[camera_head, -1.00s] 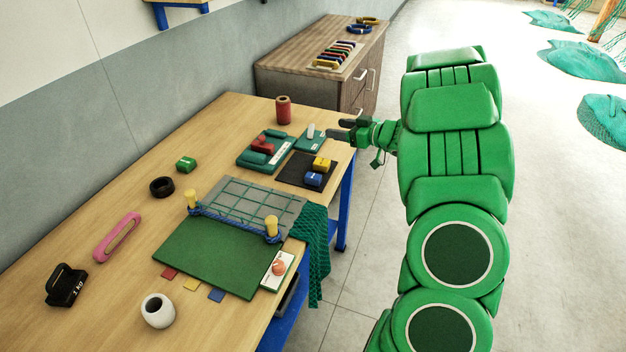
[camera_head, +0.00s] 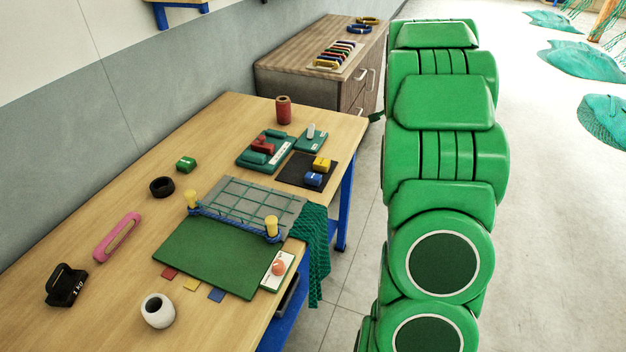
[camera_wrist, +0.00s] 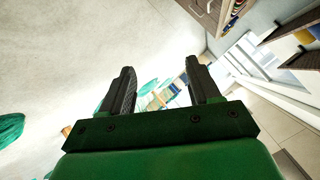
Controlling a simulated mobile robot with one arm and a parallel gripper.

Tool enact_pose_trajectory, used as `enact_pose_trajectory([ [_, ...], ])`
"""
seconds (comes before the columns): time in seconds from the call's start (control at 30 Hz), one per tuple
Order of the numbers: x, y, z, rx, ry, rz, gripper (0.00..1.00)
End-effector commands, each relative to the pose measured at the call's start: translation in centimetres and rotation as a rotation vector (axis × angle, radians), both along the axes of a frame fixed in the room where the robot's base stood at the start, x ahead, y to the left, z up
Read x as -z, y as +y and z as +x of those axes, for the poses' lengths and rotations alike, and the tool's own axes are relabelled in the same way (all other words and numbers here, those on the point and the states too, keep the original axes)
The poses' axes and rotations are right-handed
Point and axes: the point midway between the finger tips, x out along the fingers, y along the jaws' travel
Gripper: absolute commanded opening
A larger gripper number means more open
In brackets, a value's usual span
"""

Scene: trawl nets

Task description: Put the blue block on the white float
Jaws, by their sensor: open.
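The blue block (camera_head: 313,180) sits on a dark mat (camera_head: 291,172) near the table's right edge in the head view, just in front of a yellow block (camera_head: 321,164). A white rounded float (camera_head: 158,312) with a dark opening on top stands at the table's front. My gripper (camera_wrist: 161,66) is open and empty in the wrist view, with floor and distant furniture beyond its fingers. In the head view my gripper is hidden behind my green arm. Neither the blue block nor the white float shows in the wrist view.
Green trays (camera_head: 262,163) with red and green pieces lie behind the mat; one holds a small white upright piece (camera_head: 310,131). A red cylinder (camera_head: 284,110) stands at the back.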

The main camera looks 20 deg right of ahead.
Motion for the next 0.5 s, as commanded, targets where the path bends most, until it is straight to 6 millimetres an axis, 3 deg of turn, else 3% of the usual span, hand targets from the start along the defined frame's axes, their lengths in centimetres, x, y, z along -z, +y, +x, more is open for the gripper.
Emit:
enact_pose_trajectory([
  [0.27, 3.0, 5.1, -3.0, 0.332, 0.049, 0.427, 0.62],
  [0.5, 4.7, 13.9, -4.6, 0.552, 0.142, 0.823, 0.62],
])
